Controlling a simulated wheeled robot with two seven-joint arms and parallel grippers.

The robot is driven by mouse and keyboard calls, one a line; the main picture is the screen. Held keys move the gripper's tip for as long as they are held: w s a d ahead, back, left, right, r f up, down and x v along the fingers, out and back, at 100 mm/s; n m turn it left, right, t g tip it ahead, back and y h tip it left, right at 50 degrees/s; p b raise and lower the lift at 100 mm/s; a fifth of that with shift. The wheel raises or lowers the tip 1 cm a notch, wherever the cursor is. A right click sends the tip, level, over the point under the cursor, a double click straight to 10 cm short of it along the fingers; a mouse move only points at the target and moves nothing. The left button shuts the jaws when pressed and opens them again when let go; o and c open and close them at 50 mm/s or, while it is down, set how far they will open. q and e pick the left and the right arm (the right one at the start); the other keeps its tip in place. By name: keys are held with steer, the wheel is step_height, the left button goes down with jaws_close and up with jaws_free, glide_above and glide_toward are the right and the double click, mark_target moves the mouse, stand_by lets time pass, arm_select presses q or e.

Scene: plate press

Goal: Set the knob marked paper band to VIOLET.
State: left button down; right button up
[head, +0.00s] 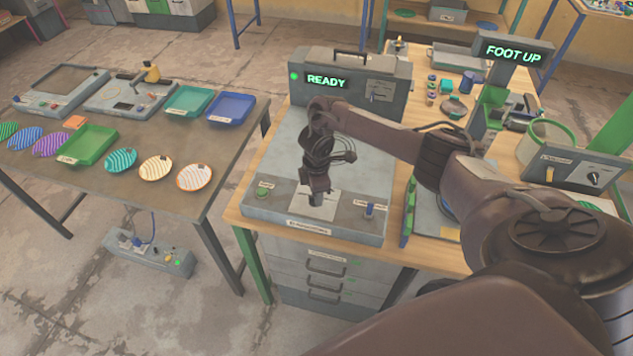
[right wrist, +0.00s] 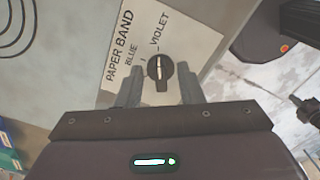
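The paper band knob (right wrist: 160,69) is small, round and dark, with a white pointer line. It sits on a pale label plate (right wrist: 118,48) reading PAPER BAND, with BLUE to the left and VIOLET above. The pointer line runs roughly upright in the right wrist view, its upper end toward the VIOLET side; I cannot tell whether it is exactly on the mark. My right gripper (right wrist: 160,82) is open, one finger on each side of the knob with gaps visible. In the head view the right gripper (head: 318,194) hangs over the plate and mostly hides the knob. My left gripper is out of view.
The left table (head: 150,205) holds plates and trays.

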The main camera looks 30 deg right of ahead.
steer(key=shift+w+r, duration=0.1)
steer(key=shift+r, duration=0.35)
step_height(320, 180, up, 6)
steer(key=shift+f, duration=0.2)
steer(key=shift+r, duration=0.6)
